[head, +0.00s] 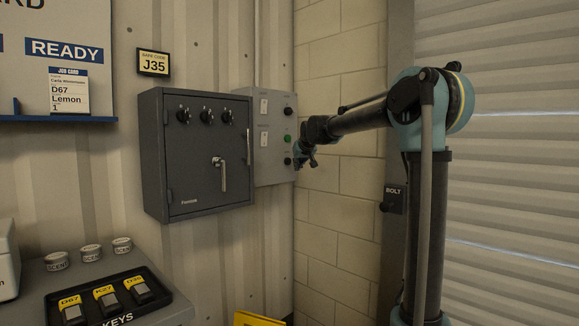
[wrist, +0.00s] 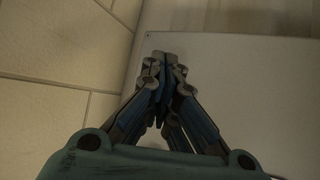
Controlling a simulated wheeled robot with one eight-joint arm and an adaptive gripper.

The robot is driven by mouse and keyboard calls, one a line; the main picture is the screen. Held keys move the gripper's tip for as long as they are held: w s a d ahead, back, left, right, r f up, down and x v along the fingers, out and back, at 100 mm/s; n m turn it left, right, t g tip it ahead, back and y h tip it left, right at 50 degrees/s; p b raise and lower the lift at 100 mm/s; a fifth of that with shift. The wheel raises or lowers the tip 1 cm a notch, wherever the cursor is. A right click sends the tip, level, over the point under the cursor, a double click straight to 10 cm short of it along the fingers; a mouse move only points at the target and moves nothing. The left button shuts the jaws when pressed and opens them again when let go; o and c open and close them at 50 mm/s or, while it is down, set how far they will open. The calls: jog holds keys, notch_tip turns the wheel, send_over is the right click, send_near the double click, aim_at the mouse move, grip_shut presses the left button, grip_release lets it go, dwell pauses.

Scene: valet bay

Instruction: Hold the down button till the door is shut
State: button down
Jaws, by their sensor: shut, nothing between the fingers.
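A grey control panel (head: 269,178) is on the wall beside the safe. It has a green button (head: 288,139) and below it a dark button (head: 287,161); their markings are too small to read. My gripper (head: 300,162) is shut and empty, with its tips close to the dark button at the panel's right edge. I cannot tell whether they touch it. In the wrist view my shut fingers (wrist: 162,58) are over the pale panel face (wrist: 245,75), and no button shows. The slatted roller door (head: 510,190) fills the right side; its bottom edge is out of view.
A dark grey safe (head: 196,190) with knobs and a handle projects from the wall just left of the panel. A bolt box (head: 393,198) is by the door frame. A key tray (head: 105,305) sits on the counter at lower left.

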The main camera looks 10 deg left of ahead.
jog(key=s+d, duration=0.2)
jog(key=shift+d, duration=0.35)
jog(key=shift+s, duration=0.1)
jog(key=s+d+f+m+g+h, duration=0.1)
jog(key=s+d+f+g, duration=0.1)
jog(key=s+d+f, duration=0.75)
jog(key=s+d+f+m+g+h, duration=0.1)
jog(key=s+d+f, duration=0.3)
jog(key=s+d, duration=0.55)
jog(key=s+d+f+g, duration=0.1)
jog(key=s+d+f, duration=0.1)
jog(key=s+f, duration=0.5)
jog(key=s+d+f+m+g+h, duration=0.1)
jog(key=s+d+f+g, duration=0.1)
jog(key=s+f, duration=0.6)
jog(key=s+d+f+m+g, duration=0.1)
jog(key=s+d+f, duration=0.2)
jog(key=s+f, duration=0.4)
jog(key=s, duration=0.9)
jog(key=shift+s+d+f+g+h, duration=0.3)
jog(key=shift+f+g+h, duration=0.1)
jog(key=shift+d, duration=0.1)
